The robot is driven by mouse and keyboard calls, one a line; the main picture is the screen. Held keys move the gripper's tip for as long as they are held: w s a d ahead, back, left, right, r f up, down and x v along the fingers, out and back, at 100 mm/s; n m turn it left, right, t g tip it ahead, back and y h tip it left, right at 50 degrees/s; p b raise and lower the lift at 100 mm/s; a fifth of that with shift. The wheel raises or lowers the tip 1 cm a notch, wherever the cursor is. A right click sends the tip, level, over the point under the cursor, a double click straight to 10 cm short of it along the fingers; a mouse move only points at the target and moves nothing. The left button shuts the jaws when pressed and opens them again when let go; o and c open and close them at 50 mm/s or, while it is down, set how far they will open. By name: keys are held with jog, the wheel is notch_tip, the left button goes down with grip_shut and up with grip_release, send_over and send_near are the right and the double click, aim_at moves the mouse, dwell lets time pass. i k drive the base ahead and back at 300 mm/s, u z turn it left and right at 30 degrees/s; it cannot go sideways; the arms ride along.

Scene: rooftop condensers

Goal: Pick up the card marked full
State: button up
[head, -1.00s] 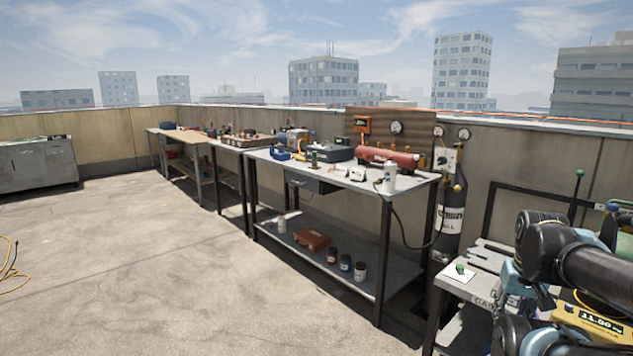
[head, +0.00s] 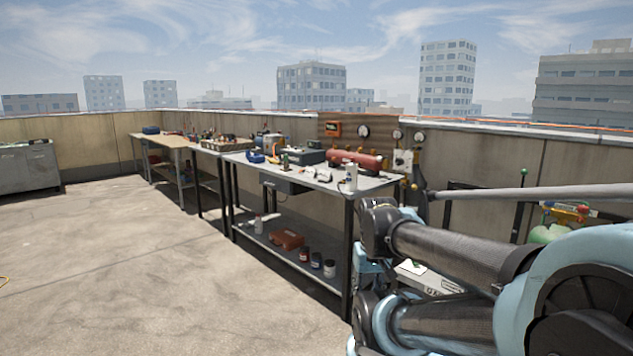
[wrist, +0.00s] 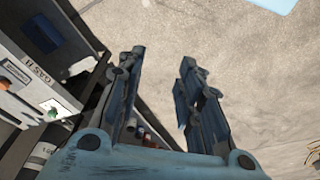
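Small white folded cards (head: 322,175) stand on the top of the middle workbench in the head view, near its front edge. They are too small to read, so I cannot tell which one is marked full. My gripper (wrist: 163,57) shows in the wrist view with its two fingers apart and nothing between them. Bare concrete floor lies beyond the fingertips. The cards are not recognisable in the wrist view. In the head view my arm fills the lower right, and my gripper's fingers cannot be made out there.
The workbench (head: 371,184) also holds a red cylinder (head: 355,160) and a white bottle (head: 351,177). Jars and an orange case (head: 287,240) sit on its lower shelf. A white sheet with a green knob (wrist: 55,110) lies on a grey stand close left.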

aim_at(324, 175)
jog(key=u, duration=0.25)
jog(key=i, duration=0.6)
jog(key=u, duration=0.45)
jog(key=i, duration=1.75)
jog(key=z, duration=0.15)
